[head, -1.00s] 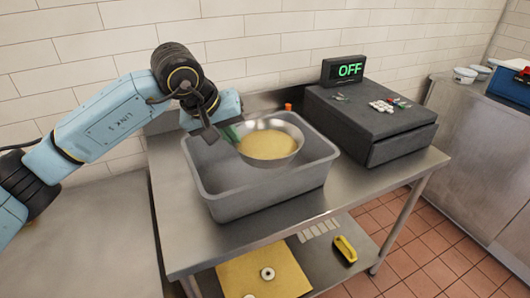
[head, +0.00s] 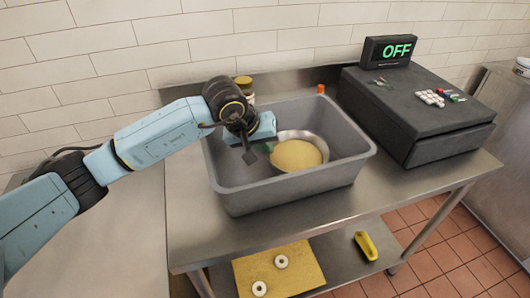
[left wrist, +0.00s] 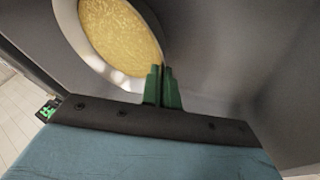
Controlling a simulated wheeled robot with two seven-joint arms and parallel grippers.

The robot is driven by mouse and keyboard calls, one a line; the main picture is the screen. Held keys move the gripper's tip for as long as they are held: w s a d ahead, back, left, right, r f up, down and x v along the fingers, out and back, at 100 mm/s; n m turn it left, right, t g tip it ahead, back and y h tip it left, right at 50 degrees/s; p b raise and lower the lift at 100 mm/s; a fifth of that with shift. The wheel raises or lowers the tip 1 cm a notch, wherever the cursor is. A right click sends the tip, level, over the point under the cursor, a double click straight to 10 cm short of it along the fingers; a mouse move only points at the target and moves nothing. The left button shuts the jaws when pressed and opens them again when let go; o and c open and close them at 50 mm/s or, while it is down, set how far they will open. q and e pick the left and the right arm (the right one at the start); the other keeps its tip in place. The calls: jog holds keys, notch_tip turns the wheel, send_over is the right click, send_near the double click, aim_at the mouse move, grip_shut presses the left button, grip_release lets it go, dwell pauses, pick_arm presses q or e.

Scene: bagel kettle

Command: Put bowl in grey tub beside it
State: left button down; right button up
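The metal bowl (head: 297,155) with yellow contents is inside the grey tub (head: 290,191), low between its walls and slightly tilted. My left gripper (head: 269,146) reaches down into the tub at the bowl's left side. In the left wrist view, its green fingers (left wrist: 163,88) are close together at the rim of the bowl (left wrist: 120,38), and look shut on it. The fingertips are partly hidden by the rim. Whether the bowl touches the tub floor is hard to tell. My right gripper is not in view.
The steel table (head: 415,184) carries the tub. A yellow board (head: 277,270) with white rings lies on the lower shelf.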

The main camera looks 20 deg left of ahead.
pick_arm(q)
jog(key=shift+w+f, duration=0.1)
jog(key=shift+f, duration=0.9)
jog(key=shift+f, duration=0.1)
jog(key=c, duration=2.1)
grip_release()
jog(key=shift+f, duration=0.15)
jog(key=o, duration=0.4)
jog(key=v, duration=1.2)
